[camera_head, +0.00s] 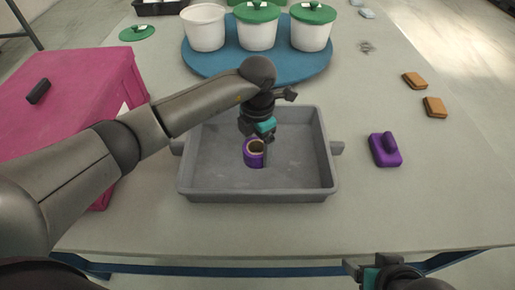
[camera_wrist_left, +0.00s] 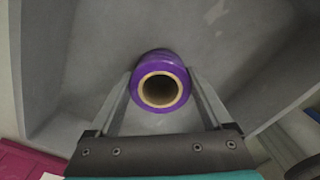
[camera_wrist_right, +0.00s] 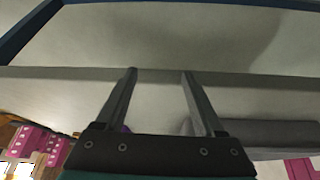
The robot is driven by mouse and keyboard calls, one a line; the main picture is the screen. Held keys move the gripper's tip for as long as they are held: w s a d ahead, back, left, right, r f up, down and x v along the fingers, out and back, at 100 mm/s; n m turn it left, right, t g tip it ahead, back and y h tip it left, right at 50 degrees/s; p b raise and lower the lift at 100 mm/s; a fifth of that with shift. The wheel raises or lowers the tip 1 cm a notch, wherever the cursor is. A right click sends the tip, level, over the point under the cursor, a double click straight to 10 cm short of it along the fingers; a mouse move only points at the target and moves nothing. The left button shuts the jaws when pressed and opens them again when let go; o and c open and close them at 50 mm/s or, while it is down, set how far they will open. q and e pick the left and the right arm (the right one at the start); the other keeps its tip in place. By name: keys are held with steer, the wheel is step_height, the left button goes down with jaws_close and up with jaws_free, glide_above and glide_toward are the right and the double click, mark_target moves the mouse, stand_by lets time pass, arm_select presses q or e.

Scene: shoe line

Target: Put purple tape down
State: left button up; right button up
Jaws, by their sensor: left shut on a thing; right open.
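The purple tape (camera_head: 249,158) is a purple roll with a tan core, inside the grey tray (camera_head: 214,194) near its middle. My left gripper (camera_head: 258,146) reaches down into the tray and is shut on the roll. In the left wrist view the purple tape (camera_wrist_left: 187,72) sits between the two fingers, its open core facing the camera. Whether the roll touches the tray floor is hard to tell. My right gripper (camera_head: 366,266) is at the table's front edge, away from the tray. In the right wrist view its fingers (camera_wrist_right: 159,72) are apart with nothing between them.
A pink box (camera_head: 75,75) stands left of the tray. The table's right front is clear.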

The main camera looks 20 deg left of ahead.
arm_select(q)
steer(key=shift+f, duration=0.1)
steer(key=o, duration=1.2)
arm_select(e)
steer(key=shift+w+a, duration=0.15)
arm_select(q)
steer(key=shift+r, duration=0.25)
step_height(320, 180, up, 12)
steer(key=p, duration=0.5)
arm_select(e)
step_height(320, 180, down, 11)
steer(key=s+g, duration=0.2)
steer(key=shift+d+r, duration=0.2)
steer(key=shift+d, duration=0.15)
arm_select(q)
steer(key=shift+f, duration=0.1)
